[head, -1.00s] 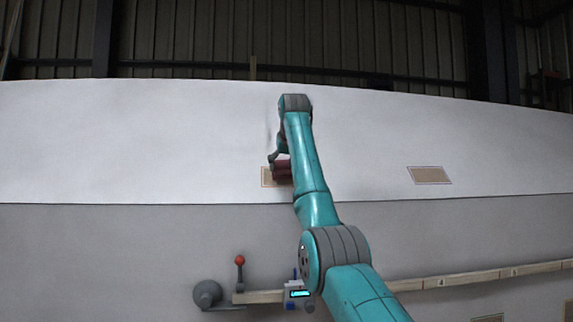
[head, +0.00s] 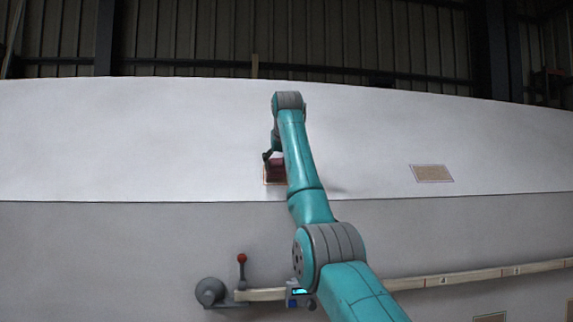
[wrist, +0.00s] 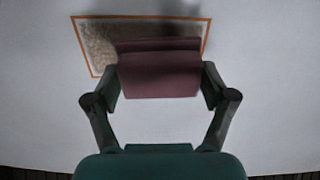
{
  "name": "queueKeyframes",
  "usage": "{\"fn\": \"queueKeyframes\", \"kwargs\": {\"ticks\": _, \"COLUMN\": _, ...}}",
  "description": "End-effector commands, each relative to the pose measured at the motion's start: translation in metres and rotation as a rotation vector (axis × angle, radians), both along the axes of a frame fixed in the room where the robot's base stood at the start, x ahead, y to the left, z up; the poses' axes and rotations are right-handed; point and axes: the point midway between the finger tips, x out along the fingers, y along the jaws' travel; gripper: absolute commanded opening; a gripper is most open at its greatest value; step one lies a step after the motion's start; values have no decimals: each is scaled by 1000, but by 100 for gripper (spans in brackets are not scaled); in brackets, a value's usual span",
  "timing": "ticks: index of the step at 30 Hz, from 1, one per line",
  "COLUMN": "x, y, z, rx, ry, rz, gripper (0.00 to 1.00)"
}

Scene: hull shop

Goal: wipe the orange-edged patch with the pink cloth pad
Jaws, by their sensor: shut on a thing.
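The orange-edged patch (wrist: 95,45) is a tan, rough-looking rectangle on the pale hull wall, in the upper part of the wrist view. In the head view the patch (head: 267,181) shows only in part, behind the pad and my arm. My gripper (wrist: 160,85) is shut on the pink cloth pad (wrist: 160,75), which looks dark maroon here. The pad lies over the lower middle and right of the patch in the wrist view. In the head view the pad (head: 275,168) is in front of the patch. I cannot tell whether it touches the surface.
Another tan patch (head: 432,173) with a thin purplish edge is on the hull to the right. A rail (head: 450,279) runs along the lower wall, with a red-knobbed lever (head: 242,259) and a grey round fitting (head: 210,291) at its left. The hull around the patch is clear.

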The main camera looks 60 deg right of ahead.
Motion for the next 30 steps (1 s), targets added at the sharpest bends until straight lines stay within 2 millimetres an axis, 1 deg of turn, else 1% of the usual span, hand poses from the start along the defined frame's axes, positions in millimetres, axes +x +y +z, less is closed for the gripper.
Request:
{"fn": "queueKeyframes", "kwargs": {"ticks": 3, "x": 9, "y": 8, "z": 0, "rx": -1, "ry": 0, "rz": 2, "gripper": 52}}
{"fn": "queueKeyframes", "kwargs": {"ticks": 16, "x": 34, "y": 30, "z": -1, "rx": 0, "ry": 1, "rz": 1, "gripper": 52}}
{"fn": "queueKeyframes", "kwargs": {"ticks": 20, "x": 37, "y": 33, "z": -1, "rx": 0, "ry": 1, "rz": 1, "gripper": 52}}
{"fn": "queueKeyframes", "kwargs": {"ticks": 30, "x": 38, "y": 33, "z": -1, "rx": 0, "ry": 0, "rz": 0, "gripper": 52}}
